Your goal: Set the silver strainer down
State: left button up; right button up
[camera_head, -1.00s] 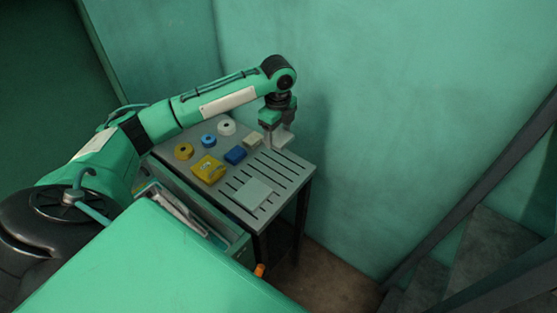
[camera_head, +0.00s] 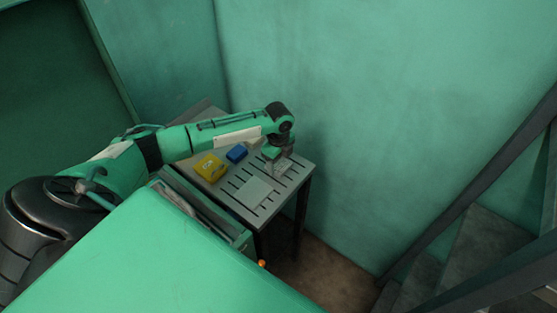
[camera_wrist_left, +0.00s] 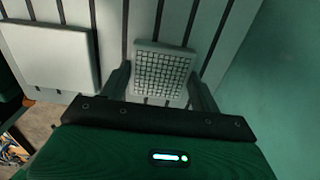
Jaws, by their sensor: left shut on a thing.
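The silver strainer (camera_wrist_left: 161,72) is a small pale square with a dark grid face. In the left wrist view it sits between the two dark fingers of my left gripper (camera_wrist_left: 160,84), which is shut on it. In the head view my left gripper (camera_head: 274,160) is low over the right back part of the slotted grey table (camera_head: 228,198), and the strainer (camera_head: 283,166) shows at its fingertips. The strainer is at or very near the table top; I cannot tell whether it touches. My right gripper is not in view.
A pale square plate (camera_head: 254,191) lies on the table, also in the left wrist view (camera_wrist_left: 45,55). A yellow box (camera_head: 209,167) and a blue block (camera_head: 237,153) stand left of the gripper. A green wall (camera_head: 400,120) rises behind. Slotted surface around the strainer is clear.

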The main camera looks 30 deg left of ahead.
aim_at(279, 164)
pick_arm(q)
jog(key=shift+f, duration=0.1)
jog(key=o, duration=1.2)
jog(key=shift+c, duration=0.2)
jog(key=shift+r, duration=0.2)
notch_tip(279, 164, up, 12)
jog(key=b, duration=0.2)
jog(key=shift+b, duration=0.35)
jog(key=shift+s+f, duration=0.1)
jog(key=shift+f, duration=0.05)
